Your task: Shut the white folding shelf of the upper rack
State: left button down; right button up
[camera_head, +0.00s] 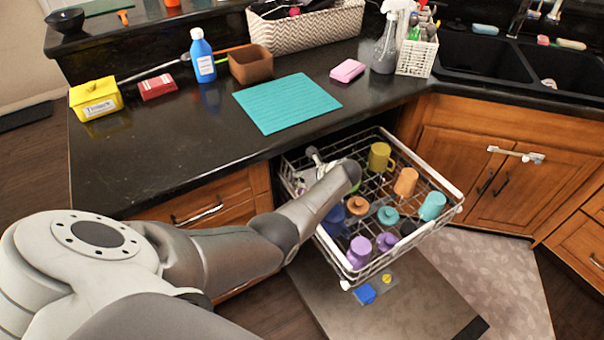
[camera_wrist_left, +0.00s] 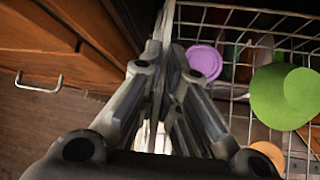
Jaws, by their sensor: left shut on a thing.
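The upper rack (camera_head: 392,262) is a white wire rack pulled out from under the counter, with several cups in it. The white folding shelf (camera_wrist_left: 163,25) shows as a pale, narrow strip at the rack's side in the left wrist view. In the head view my arm partly hides that side, so I cannot tell the shelf's angle. My left gripper (camera_head: 312,156) is at the rack's left rear part. Its fingers, also in the left wrist view (camera_wrist_left: 160,65), are closed around the thin strip. My right gripper is not in view.
In the rack stand a yellow mug (camera_head: 380,158), an orange cup (camera_head: 405,182) and purple cups (camera_head: 360,250). A green piece (camera_wrist_left: 285,97) is close to my fingers. The open door (camera_head: 420,310) lies below. The counter (camera_head: 170,150) overhangs the rack's rear.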

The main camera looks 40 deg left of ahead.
pick_arm(q)
jog(key=shift+s+a+r+n+t+h+p, duration=0.15)
jog(key=shift+s+r+n+t+h+p, duration=0.25)
jog(key=shift+p, duration=1.45)
jog(key=shift+s+a+f+n+t+p, duration=0.1)
jog(key=shift+s+f+n+t+p, duration=0.25)
jog(key=shift+t+p, duration=0.6)
jog(key=shift+s+g, duration=0.1)
jog(key=shift+g, duration=0.15)
jog(key=c, duration=1.6)
grip_release()
jog(key=shift+c, duration=0.2)
jog(key=shift+a, duration=0.1)
jog(key=v, duration=1.2)
jog(key=shift+r, duration=0.1)
